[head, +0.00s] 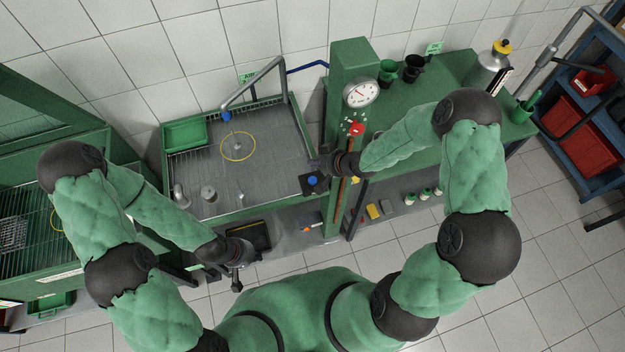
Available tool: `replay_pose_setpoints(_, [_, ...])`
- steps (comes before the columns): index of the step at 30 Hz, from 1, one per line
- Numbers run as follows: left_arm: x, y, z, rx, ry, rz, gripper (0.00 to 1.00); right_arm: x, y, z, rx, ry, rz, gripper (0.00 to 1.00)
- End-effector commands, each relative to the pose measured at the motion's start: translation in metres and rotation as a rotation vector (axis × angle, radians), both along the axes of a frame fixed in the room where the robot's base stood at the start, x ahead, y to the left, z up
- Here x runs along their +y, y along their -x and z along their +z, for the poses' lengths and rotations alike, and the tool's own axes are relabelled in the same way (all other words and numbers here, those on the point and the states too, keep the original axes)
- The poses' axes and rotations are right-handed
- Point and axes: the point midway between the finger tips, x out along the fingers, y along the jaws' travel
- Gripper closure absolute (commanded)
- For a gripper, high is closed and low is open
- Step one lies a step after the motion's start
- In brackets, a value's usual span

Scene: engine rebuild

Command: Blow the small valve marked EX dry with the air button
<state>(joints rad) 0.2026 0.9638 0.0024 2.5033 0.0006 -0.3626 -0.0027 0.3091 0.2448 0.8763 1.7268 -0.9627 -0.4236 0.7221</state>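The air nozzle (226,116) is a blue tip on a bent grey pipe over the grey work tray (275,150). A yellow ring (238,146) lies under it on the tray, and a small pale object is inside the ring. I cannot tell whether that is the valve; no EX mark is readable. The blue air button (312,180) sits on a dark box at the tray's right edge. My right gripper (322,164) is just above and behind the button, seemingly apart from it. My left gripper (237,266) is in front of the tray. Both fingertips are too small and dark to read.
A green bin (186,134) stands at the tray's back left. Metal parts (208,193) stand at its front left. A green post with a gauge (361,92) rises right of the tray. Dark cups (412,70) and a metal canister (488,70) stand on the right bench.

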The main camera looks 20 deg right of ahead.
Motion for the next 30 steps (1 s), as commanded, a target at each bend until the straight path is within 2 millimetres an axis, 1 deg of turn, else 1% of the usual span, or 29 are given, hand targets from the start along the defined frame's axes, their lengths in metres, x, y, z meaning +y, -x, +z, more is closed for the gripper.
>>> replay_pose_setpoints(1, [0.000, 0.000, -0.006, 0.000, 0.000, 0.000, 1.00, 0.000, 0.000, -0.007, 0.000, 0.000, 0.000, 1.00])
replay_pose_setpoints(5, [0.000, 0.000, -0.019, 0.000, 0.000, 0.000, 1.00, 0.000, 0.000, -0.019, 0.000, 0.000, 0.000, 1.00])
replay_pose_setpoints(15, [0.000, 0.000, -0.056, 0.000, 0.000, 0.000, 1.00, 0.000, 0.000, -0.059, 0.000, 0.000, 0.000, 1.00])
replay_pose_setpoints(18, [0.000, 0.000, -0.064, 0.000, 0.000, 0.000, 1.00, 0.000, 0.000, -0.070, 0.001, -0.001, 0.000, 1.00])
replay_pose_setpoints(24, [0.000, 0.000, -0.072, 0.000, 0.000, 0.000, 1.00, 0.000, 0.000, -0.081, 0.000, 0.001, -0.001, 1.00])
replay_pose_setpoints(30, [0.000, 0.000, -0.072, 0.000, 0.000, 0.000, 1.00, 0.000, 0.000, -0.081, 0.000, 0.000, 0.000, 1.00])
